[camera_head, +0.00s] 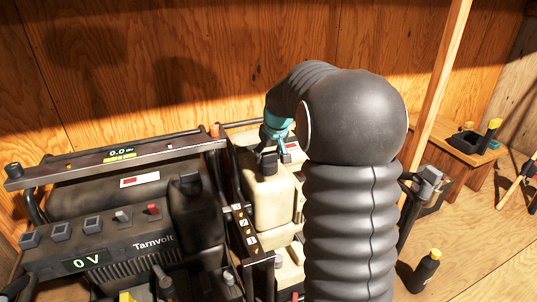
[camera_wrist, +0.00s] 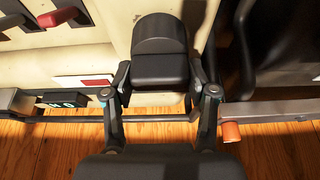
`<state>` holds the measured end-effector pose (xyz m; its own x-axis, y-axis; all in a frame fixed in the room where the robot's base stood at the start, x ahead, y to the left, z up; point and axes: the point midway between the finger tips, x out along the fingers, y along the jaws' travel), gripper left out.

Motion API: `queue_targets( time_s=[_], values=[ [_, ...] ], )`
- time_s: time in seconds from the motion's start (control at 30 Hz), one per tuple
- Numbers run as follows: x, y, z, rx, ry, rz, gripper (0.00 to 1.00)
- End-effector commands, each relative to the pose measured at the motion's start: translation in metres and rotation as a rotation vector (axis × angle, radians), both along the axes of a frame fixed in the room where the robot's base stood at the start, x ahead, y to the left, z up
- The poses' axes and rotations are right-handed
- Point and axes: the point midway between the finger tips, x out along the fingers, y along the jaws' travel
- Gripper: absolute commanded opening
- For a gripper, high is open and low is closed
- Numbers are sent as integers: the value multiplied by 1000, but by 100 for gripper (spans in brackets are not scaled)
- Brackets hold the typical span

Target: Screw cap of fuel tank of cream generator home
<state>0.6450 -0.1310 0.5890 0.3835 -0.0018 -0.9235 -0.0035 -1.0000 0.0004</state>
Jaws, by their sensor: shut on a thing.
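The cream generator's fuel tank (camera_head: 270,205) stands right of the dark generator, with its right side partly hidden by my arm. My gripper (camera_head: 268,160) is over the tank's top, pointing down. In the wrist view, my gripper (camera_wrist: 160,80) has its two fingers on either side of a black cap (camera_wrist: 160,35) and is shut on it. The cap is at the cream tank's (camera_wrist: 118,20) top. I cannot tell whether its thread is engaged or how far it is turned.
A dark generator (camera_head: 130,235) marked Tarnvolt stands close on the left. A frame bar with an orange end (camera_head: 214,130) runs near my gripper. A wooden wall (camera_head: 150,60) is behind. A black bottle with yellow cap (camera_head: 425,270) stands on the right.

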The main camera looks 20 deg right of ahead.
Motion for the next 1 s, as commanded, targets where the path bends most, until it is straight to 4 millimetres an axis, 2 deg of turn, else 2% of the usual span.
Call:
queue_targets(
  time_s=[0.03,0.13,0.17,0.57,0.67,1.0],
  values=[
    [0,0,-1,0,0,0,60],
    [0,0,0,0,0,0,85],
    [0,0,0,0,0,0,87],
    [-2,0,5,0,-2,0,87],
    [-6,0,15,-1,-3,0,87],
    [-31,0,76,-1,-4,1,87]
  ],
)
